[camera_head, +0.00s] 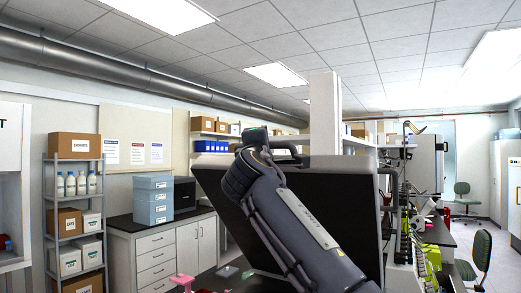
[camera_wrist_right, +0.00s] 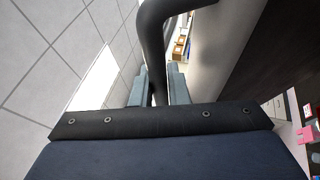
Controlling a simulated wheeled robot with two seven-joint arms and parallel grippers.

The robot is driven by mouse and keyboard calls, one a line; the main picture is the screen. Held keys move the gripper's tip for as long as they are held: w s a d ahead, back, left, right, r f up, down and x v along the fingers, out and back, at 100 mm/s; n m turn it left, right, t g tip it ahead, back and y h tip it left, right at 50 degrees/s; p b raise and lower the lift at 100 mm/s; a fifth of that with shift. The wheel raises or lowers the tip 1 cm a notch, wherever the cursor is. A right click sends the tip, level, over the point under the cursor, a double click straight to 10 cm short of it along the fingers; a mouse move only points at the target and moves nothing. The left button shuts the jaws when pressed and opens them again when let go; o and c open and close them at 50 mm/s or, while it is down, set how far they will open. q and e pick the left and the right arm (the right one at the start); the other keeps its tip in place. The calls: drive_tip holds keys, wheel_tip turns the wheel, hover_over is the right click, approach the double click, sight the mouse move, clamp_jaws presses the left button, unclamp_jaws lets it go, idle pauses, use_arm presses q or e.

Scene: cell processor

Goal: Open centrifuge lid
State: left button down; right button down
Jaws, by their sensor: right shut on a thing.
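The centrifuge lid (camera_head: 350,200) is a large dark panel in the head view. It stands raised and tilted, with my right arm across its front. The centrifuge body under it cannot be made out. In the right wrist view, my right gripper (camera_wrist_right: 159,88) has its two grey fingers closed around a dark curved handle (camera_wrist_right: 151,25). A broad grey-brown surface (camera_wrist_right: 222,48), likely the lid, runs beside the handle. My left gripper is in neither view.
A shelf rack (camera_head: 75,147) with boxes and bottles stands at the left. Lab equipment crowds the bench to the right of the lid. Green chairs (camera_head: 482,250) stand on the floor at the far right.

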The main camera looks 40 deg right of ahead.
drive_tip(key=c, duration=1.7)
unclamp_jaws()
drive_tip(key=shift+a, duration=0.15)
drive_tip(key=shift+s+a+f+b, duration=0.25)
drive_tip(key=shift+f+b, duration=0.05)
drive_tip(key=shift+b, duration=0.15)
drive_tip(key=b+v, duration=0.3)
drive_tip(key=v, duration=0.4)
drive_tip(key=shift+r, duration=0.15)
